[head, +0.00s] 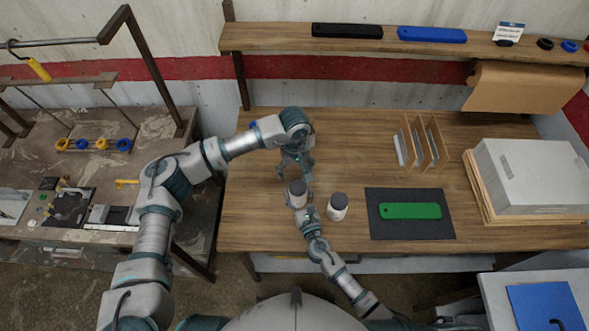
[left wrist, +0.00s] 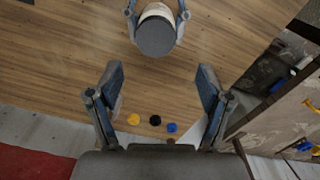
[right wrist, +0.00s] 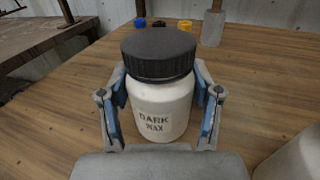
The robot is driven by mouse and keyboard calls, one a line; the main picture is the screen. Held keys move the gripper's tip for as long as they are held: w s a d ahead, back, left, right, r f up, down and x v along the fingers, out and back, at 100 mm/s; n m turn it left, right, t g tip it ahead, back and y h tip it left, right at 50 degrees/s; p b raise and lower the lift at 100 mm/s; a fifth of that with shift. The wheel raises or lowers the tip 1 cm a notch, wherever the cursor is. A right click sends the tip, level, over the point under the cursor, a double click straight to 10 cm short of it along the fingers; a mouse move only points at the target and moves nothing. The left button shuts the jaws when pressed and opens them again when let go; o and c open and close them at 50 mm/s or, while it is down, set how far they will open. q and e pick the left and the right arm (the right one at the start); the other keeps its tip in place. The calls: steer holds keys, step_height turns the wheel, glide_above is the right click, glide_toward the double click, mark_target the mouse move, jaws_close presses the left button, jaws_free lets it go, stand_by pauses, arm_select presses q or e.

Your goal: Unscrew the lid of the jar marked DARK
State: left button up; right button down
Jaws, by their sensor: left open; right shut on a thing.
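The white jar marked DARK WAX (right wrist: 158,112) stands upright with its dark ribbed lid (right wrist: 158,55) on. My right gripper (right wrist: 160,90) is shut around the jar's body below the lid. In the head view the jar (head: 297,187) is partly hidden by the grippers. My left gripper (head: 296,165) is open and points down just behind the jar. In the left wrist view its fingers (left wrist: 160,75) are apart with only table between them, and the lid (left wrist: 157,38) is beyond the fingertips, seen from above.
A second dark-lidded white jar (head: 338,208) stands close to the right. A green bar (head: 410,211) lies on a dark mat (head: 385,231). Yellow (left wrist: 133,119), black (left wrist: 155,120) and blue (left wrist: 171,127) caps lie near the table's back edge.

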mark_target(294, 185)
arm_select(q)
steer(key=m, duration=0.4)
steer(key=shift+a, duration=0.1)
steer(key=m, duration=0.4)
steer(key=shift+f, duration=0.3)
step_height(294, 185, down, 8)
steer(key=shift+r, duration=0.25)
steer(key=shift+c, duration=0.4)
